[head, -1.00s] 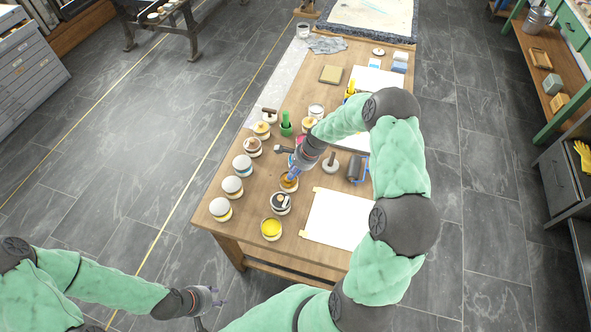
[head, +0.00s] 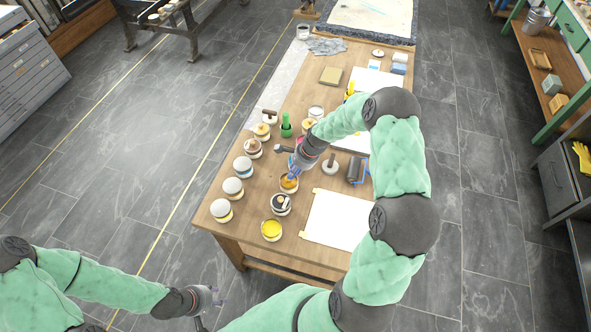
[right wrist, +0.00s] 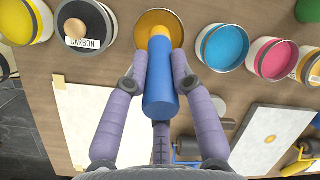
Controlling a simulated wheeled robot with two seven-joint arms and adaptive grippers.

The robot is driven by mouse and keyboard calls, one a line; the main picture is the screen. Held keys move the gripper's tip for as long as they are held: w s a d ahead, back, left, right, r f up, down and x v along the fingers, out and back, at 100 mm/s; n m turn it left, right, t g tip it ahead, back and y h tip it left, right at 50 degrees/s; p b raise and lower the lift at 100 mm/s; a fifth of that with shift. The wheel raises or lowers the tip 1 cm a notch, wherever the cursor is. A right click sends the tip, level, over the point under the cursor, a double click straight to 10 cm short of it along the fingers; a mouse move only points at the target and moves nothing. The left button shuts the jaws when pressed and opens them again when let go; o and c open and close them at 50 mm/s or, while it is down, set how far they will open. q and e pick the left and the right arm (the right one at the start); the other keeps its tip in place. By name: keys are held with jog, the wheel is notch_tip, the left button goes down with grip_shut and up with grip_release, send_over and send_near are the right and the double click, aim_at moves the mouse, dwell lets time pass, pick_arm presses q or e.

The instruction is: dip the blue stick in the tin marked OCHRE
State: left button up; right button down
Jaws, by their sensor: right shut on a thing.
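My right gripper (right wrist: 160,70) is shut on the blue stick (right wrist: 160,90). In the right wrist view the stick's far end reaches over the mouth of a tin with orange-yellow contents (right wrist: 175,22). In the head view my right gripper (head: 293,171) is just above this tin (head: 289,186). Its label is not readable in either view. My left gripper (head: 217,297) is empty, low over the floor, left of the table; its fingers are too small to judge.
A tin marked CARBON (right wrist: 83,42) stands beside the orange-yellow one, with blue (right wrist: 222,46) and pink (right wrist: 270,60) tins on the other side. A bright yellow tin (head: 271,229) is at the table's near end. Several lidded tins line the left edge. White paper (head: 338,220) lies right.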

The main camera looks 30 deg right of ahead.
jog(key=shift+r+p, duration=2.05)
jog(key=shift+r, duration=0.75)
jog(key=shift+s+f, duration=0.1)
jog(key=shift+f, duration=0.05)
